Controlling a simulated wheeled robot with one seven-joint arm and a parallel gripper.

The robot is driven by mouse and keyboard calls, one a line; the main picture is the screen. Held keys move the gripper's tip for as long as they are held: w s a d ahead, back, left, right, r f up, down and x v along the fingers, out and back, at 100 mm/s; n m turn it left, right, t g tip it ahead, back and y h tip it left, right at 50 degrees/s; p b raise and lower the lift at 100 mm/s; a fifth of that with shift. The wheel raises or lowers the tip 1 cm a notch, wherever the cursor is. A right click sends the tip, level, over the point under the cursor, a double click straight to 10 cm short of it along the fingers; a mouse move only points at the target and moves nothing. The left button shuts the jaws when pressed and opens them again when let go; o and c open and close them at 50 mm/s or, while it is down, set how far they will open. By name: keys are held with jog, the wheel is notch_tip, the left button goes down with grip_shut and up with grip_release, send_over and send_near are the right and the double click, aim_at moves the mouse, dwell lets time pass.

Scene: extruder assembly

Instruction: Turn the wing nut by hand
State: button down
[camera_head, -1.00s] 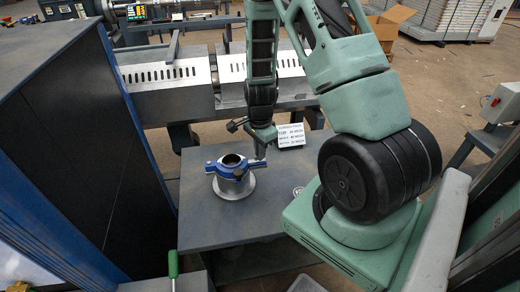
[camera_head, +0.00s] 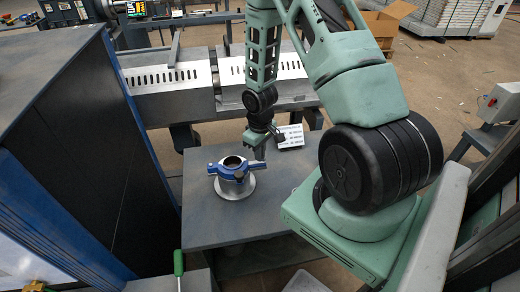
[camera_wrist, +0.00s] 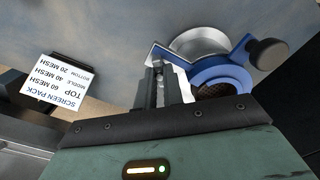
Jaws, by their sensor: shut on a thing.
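A blue clamp ring (camera_head: 233,170) sits around a silver flanged cylinder (camera_head: 236,190) standing on the grey table. It also shows in the wrist view (camera_wrist: 222,76), with a dark knob (camera_wrist: 268,53) at one end. My gripper (camera_head: 259,157) points down at the right end of the clamp. In the wrist view my gripper (camera_wrist: 160,75) is closed at the clamp's left end, around a small metal part there, which I take to be the wing nut (camera_wrist: 160,92). The fingers hide most of it.
A white screen pack card (camera_head: 290,136) stands behind and right of my gripper. Slotted metal housings (camera_head: 168,87) lie beyond the table. A dark cabinet (camera_head: 95,140) stands at the left. The table's front (camera_head: 225,230) is clear.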

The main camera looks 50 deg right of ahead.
jog(key=c, duration=1.6)
grip_release()
jog(key=shift+r, duration=0.1)
jog(key=shift+r+p, duration=0.95)
